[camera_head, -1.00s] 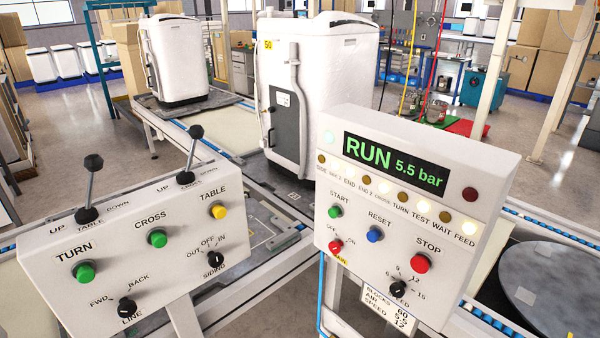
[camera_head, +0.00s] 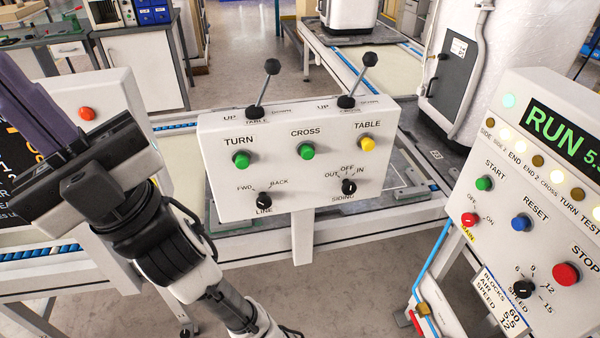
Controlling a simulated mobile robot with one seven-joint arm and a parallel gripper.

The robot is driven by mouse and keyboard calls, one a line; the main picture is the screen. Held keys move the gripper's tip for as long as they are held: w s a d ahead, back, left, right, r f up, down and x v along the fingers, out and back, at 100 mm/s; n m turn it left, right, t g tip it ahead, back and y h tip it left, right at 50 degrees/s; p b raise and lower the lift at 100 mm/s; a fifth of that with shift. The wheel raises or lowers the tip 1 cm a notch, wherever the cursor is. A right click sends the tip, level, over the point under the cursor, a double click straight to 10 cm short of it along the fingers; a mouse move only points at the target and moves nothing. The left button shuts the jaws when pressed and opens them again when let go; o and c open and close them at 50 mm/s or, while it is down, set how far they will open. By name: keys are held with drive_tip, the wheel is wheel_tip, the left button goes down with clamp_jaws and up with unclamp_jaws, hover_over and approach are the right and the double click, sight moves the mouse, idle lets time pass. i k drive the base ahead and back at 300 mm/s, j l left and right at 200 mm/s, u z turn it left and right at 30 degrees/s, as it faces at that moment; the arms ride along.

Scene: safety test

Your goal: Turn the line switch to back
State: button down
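The line switch (camera_head: 264,200) is a black rotary knob at the lower left of the white control box in the middle of the view. FWD is printed at its upper left, BACK at its upper right and LINE below. Its pointer mark is too small to read surely. My gripper (camera_head: 30,95) is at the left, well apart from the switch, with its purple fingers pointing up and left. The fingers overlap in this view, so the gap between them cannot be judged. Nothing is visibly held.
The control box (camera_head: 225,180) also bears two upright levers, green and yellow buttons and the siding knob (camera_head: 348,187). A RUN panel (camera_head: 470,215) with a red stop button (camera_head: 566,274) stands at right. Another panel (camera_head: 120,90) is partly behind my gripper.

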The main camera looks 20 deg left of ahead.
sight(264, 201)
drive_tip(key=k+j, duration=0.15)
drive_tip(key=j, duration=0.25)
drive_tip(key=k+j, duration=0.1)
drive_tip(key=j, duration=0.25)
drive_tip(key=k+j, duration=0.15)
drive_tip(key=j, duration=0.25)
drive_tip(key=k+j, duration=0.1)
drive_tip(key=j, duration=0.3)
drive_tip(key=i, duration=0.2)
drive_tip(key=l+z, duration=0.05)
